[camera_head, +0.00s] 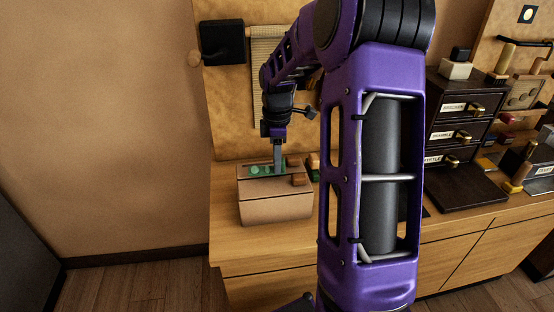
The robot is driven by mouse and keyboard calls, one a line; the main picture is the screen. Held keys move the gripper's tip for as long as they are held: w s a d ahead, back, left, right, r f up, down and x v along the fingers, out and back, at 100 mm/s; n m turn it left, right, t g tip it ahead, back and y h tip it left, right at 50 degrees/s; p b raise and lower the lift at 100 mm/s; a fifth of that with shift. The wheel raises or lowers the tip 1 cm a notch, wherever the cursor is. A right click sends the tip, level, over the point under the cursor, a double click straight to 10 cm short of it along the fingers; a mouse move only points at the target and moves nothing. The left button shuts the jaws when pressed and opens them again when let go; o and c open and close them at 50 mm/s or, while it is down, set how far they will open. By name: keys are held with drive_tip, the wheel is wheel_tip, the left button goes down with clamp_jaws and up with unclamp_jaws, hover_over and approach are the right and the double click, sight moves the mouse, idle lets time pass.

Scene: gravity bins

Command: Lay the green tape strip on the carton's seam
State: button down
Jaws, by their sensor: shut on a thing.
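The carton (275,209) is a brown box on the left end of the wooden counter. My gripper (278,172) points down over the carton's top and is shut. The green tape strip (258,170) shows at the gripper's fingertips, along the carton's top. The strip looks level with the top, but I cannot tell whether it touches it. The seam is hidden or too small to make out. My purple arm covers the middle of the view and hides the counter right of the carton.
A dark drawer cabinet (462,125) with labelled drawers stands on the counter (240,250) to the right. A black box (222,42) is mounted on the back board. Tools and small items crowd the far right.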

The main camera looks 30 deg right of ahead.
drive_tip(key=shift+f, duration=0.45)
idle(0.3)
drive_tip(key=shift+c, duration=2.3)
unclamp_jaws()
drive_tip(key=shift+r, duration=0.15)
wheel_tip(320, 180, up, 17)
drive_tip(key=p, duration=0.2)
drive_tip(key=shift+r, duration=0.1)
